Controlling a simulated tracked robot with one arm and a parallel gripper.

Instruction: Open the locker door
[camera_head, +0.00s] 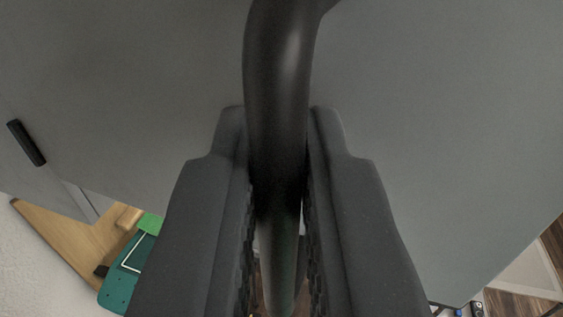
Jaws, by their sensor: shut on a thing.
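The locker door (450,130) is a large flat grey panel that fills most of the camera view. A thick dark curved bar handle (282,90) stands out from it and runs down the middle of the picture. My gripper (277,190) is shut on this handle, with one dark ridged finger on each side of it. The lower part of the handle shows between the fingers. Whether the door stands ajar cannot be told for sure from this view.
A small black handle (26,143) sits on a grey panel at the left. At lower left are a wooden surface (75,232) and a green board (128,272). A wooden floor (510,304) and small dark items show at lower right, beyond the door's edge.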

